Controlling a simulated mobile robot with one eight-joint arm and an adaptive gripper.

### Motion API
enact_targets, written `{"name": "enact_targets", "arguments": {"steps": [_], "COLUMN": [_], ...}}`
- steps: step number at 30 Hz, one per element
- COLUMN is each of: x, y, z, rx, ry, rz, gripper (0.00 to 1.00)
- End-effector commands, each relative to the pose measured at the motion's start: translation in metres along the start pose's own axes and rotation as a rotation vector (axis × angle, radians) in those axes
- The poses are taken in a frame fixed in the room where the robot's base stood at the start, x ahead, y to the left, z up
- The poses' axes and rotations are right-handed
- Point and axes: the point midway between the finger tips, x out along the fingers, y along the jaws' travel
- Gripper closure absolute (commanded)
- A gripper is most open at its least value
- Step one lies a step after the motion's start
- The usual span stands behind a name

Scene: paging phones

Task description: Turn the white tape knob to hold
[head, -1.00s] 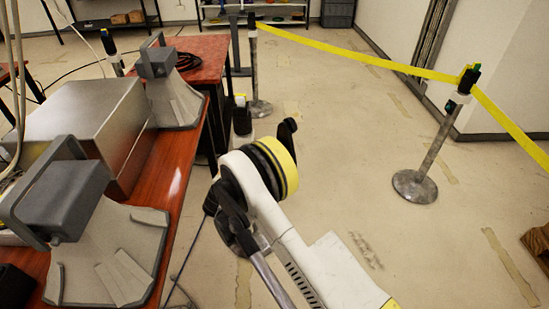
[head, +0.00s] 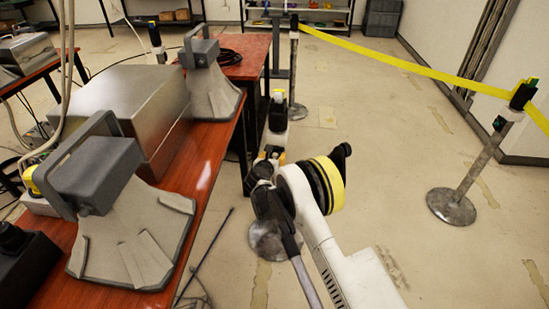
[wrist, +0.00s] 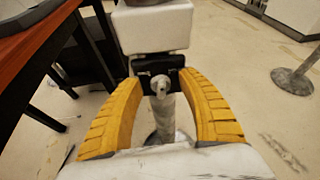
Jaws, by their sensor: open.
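A pale, small knob (wrist: 160,86) sticks out toward me from a black bracket on a near post, under a white block (wrist: 152,28). My gripper (wrist: 160,78) is open, with its yellow-orange ribbed fingers spread left and right of the knob. Gaps show on both sides of it, and I see no contact. The knob's turned position is too small to read. In the head view, my gripper (head: 268,156) is at the post just below its white part (head: 275,138) and black top (head: 277,113); there the knob is hidden.
A red-brown table (head: 180,200) with grey horn speakers (head: 105,205) and a metal case (head: 130,110) stands left, close to the post. Another post (head: 470,165) carries yellow tape (head: 400,65) at right. Open floor lies between. A thin cable lies by the table.

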Motion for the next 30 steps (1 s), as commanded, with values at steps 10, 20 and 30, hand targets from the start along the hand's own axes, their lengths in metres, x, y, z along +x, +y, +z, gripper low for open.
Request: {"name": "enact_targets", "arguments": {"steps": [10, 20, 30], "x": [-0.0004, -0.0002, 0.0002], "y": [-0.0001, -0.0004, -0.0027], "z": [0.0002, 0.0005, 0.0007], "rx": [0.000, 0.006, 0.137], "ry": [0.000, -0.001, -0.001], "rz": [0.000, 0.003, 0.056], "gripper": [1.00, 1.00, 1.00]}}
